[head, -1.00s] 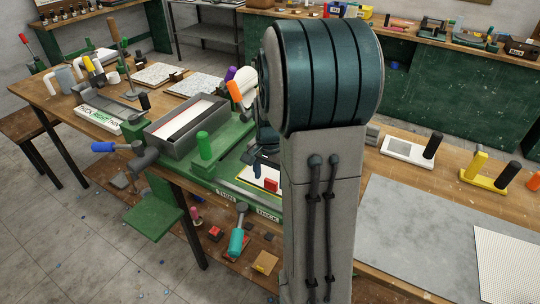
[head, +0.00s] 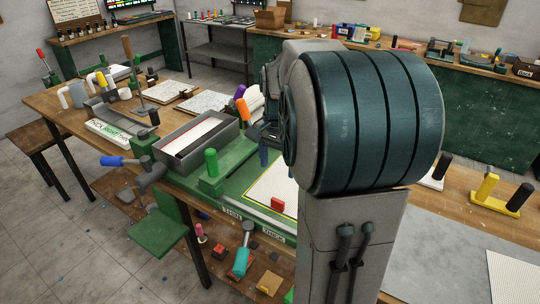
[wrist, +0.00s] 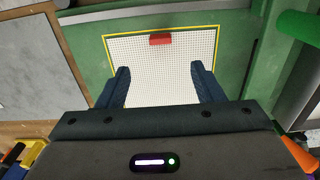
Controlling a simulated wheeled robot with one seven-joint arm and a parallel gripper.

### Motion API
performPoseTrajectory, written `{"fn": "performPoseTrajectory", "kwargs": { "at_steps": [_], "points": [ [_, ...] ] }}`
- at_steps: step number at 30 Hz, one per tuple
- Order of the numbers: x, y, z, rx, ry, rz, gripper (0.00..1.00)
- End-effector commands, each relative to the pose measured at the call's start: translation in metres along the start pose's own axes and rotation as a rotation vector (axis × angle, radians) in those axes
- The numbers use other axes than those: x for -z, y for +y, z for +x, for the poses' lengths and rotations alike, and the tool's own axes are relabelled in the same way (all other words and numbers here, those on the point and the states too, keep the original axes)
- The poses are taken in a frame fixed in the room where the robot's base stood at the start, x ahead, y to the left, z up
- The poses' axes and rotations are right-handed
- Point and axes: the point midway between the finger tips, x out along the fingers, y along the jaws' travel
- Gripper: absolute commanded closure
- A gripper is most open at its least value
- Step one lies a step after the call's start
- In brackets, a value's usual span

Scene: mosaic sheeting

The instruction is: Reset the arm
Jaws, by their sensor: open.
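My gripper (wrist: 159,88) is open and empty in the wrist view, its two dark blue fingers spread apart above a white mesh sheet (wrist: 160,58) with a yellow border. A red block (wrist: 160,39) lies at the sheet's far edge in that view. In the head view, my large teal arm joint hides part of the bench and most of my gripper. The sheet (head: 262,187) and the red block (head: 277,204) show to the left of my arm, on a green machine bed (head: 230,200).
A grey tray (head: 238,129) and a green upright handle (head: 211,162) stand left of the sheet. A blue-handled crank (head: 112,160) juts out at the machine's left. Mugs and tools crowd the left bench. A grey slab (head: 440,262) lies flat at the right.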

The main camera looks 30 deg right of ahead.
Motion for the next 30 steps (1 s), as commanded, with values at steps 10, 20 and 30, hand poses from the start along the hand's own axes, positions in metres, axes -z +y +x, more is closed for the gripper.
{"fn": "performPoseTrajectory", "kwargs": {
  "at_steps": [10, 20, 30],
  "points": [
    [-0.017, 0.000, -0.003, 0.015, 0.013, -0.072, 0.39],
    [-0.127, 0.020, -0.005, 0.101, 0.129, -0.615, 0.39],
    [-0.191, 0.049, 0.016, 0.140, 0.236, -1.012, 0.39]
  ]
}}
